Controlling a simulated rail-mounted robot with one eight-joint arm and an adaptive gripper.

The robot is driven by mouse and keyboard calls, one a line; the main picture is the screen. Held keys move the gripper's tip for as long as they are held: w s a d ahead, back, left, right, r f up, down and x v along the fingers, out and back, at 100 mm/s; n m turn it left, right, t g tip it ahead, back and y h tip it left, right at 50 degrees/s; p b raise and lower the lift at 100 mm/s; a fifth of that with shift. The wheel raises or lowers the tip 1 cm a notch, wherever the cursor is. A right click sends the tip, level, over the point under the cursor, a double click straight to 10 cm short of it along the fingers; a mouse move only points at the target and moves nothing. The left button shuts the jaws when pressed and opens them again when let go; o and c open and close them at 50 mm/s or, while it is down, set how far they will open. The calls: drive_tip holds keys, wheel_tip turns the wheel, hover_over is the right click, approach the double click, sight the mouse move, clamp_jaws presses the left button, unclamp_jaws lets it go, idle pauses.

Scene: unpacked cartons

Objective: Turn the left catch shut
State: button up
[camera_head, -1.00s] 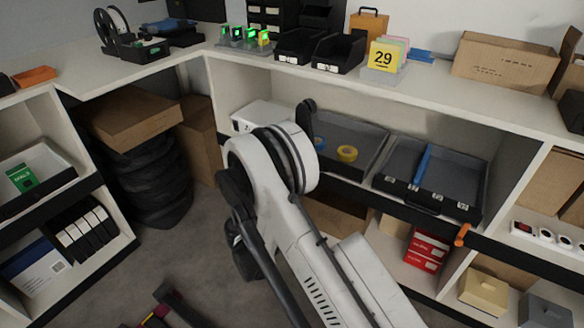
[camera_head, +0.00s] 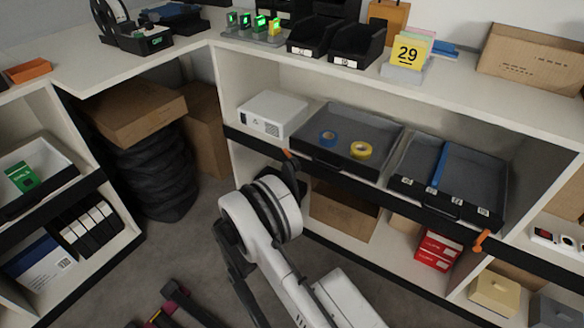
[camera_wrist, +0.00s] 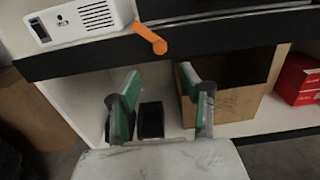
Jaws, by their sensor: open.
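The left catch (camera_wrist: 150,38) is an orange lever on the dark front edge of the shelf. In the wrist view it slants, its rounded end low on the right. It also shows small in the head view (camera_head: 288,154), just above my arm. My gripper (camera_wrist: 160,78) is open and empty, its two green-lined fingers spread below the catch in the picture and apart from it. In the head view the gripper is hidden behind my arm. A second orange catch (camera_head: 481,240) sits farther right on the same edge.
Above the edge stand a white box (camera_head: 273,114), a dark tray (camera_head: 318,160) holding blue and yellow tape rolls, and another dark tray (camera_head: 470,207). Below are a cardboard box (camera_wrist: 235,103), a small black bin (camera_wrist: 151,121) and red boxes (camera_head: 437,250).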

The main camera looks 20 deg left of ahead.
sight(289, 167)
drive_tip(key=b+x, duration=0.2)
drive_tip(key=x, duration=0.9)
drive_tip(key=shift+w+b, duration=0.25)
drive_tip(key=shift+b, duration=0.1)
drive_tip(key=shift+d, duration=0.1)
clamp_jaws()
